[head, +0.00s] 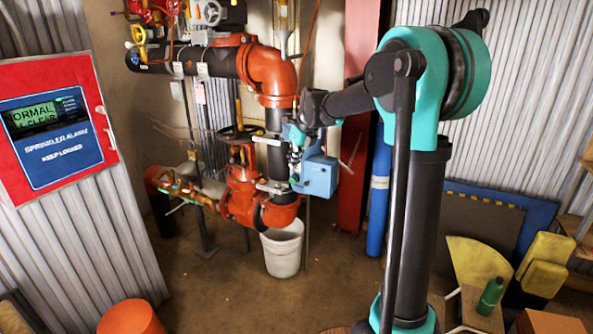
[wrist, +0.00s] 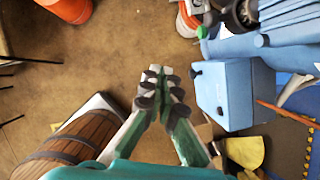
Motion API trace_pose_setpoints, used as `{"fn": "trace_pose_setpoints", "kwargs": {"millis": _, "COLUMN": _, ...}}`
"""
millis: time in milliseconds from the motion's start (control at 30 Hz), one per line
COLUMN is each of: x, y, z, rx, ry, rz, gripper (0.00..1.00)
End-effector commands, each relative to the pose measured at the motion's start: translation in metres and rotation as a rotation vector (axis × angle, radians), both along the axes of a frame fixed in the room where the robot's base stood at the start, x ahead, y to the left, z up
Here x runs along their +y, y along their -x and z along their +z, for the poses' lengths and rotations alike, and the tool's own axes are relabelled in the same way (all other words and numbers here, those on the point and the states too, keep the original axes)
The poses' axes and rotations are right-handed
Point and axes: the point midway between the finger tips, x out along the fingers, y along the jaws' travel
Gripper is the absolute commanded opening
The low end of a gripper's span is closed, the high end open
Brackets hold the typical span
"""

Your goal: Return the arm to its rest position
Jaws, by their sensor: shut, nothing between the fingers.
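My arm (head: 410,180) stands at the right of the head view, its dark upper link (head: 350,100) reaching left towards the red pipework. In the wrist view my gripper (wrist: 160,72) has its fingertips together, with nothing between them, above brown floor. In the head view the end of the arm is small beside the light blue box (head: 319,176), and its fingers are hard to make out. The blue box also shows in the wrist view (wrist: 232,92), right of the fingers with a visible gap in the picture.
Red pipework (head: 265,70) with valves stands behind the arm's end, above a white bucket (head: 283,250). A red alarm panel (head: 55,130) is at left. A blue cylinder (head: 378,195) stands behind my arm. A wooden barrel (wrist: 70,140) lies lower left in the wrist view. Open floor (head: 215,285) lies front centre.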

Motion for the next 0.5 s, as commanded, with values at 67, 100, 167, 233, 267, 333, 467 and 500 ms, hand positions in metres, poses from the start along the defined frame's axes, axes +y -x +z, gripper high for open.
{"fn": "trace_pose_setpoints", "kwargs": {"millis": 67, "x": 0.001, "y": 0.002, "z": 0.006, "rx": 0.000, "ry": 0.000, "rz": 0.001, "gripper": 0.00}}
{"fn": "trace_pose_setpoints", "kwargs": {"millis": 100, "x": 0.001, "y": 0.003, "z": 0.007, "rx": -0.002, "ry": 0.002, "rz": 0.004, "gripper": 0.00}}
{"fn": "trace_pose_setpoints", "kwargs": {"millis": 167, "x": -0.001, "y": 0.007, "z": 0.007, "rx": -0.008, "ry": 0.010, "rz": 0.024, "gripper": 0.00}}
{"fn": "trace_pose_setpoints", "kwargs": {"millis": 233, "x": -0.006, "y": 0.014, "z": 0.004, "rx": -0.022, "ry": 0.032, "rz": 0.076, "gripper": 0.00}}
{"fn": "trace_pose_setpoints", "kwargs": {"millis": 267, "x": -0.009, "y": 0.019, "z": 0.002, "rx": -0.033, "ry": 0.047, "rz": 0.110, "gripper": 0.00}}
{"fn": "trace_pose_setpoints", "kwargs": {"millis": 333, "x": -0.019, "y": 0.033, "z": -0.006, "rx": -0.061, "ry": 0.091, "rz": 0.216, "gripper": 0.00}}
{"fn": "trace_pose_setpoints", "kwargs": {"millis": 467, "x": -0.041, "y": 0.068, "z": -0.024, "rx": -0.127, "ry": 0.202, "rz": 0.470, "gripper": 0.00}}
{"fn": "trace_pose_setpoints", "kwargs": {"millis": 500, "x": -0.048, "y": 0.079, "z": -0.030, "rx": -0.146, "ry": 0.238, "rz": 0.553, "gripper": 0.00}}
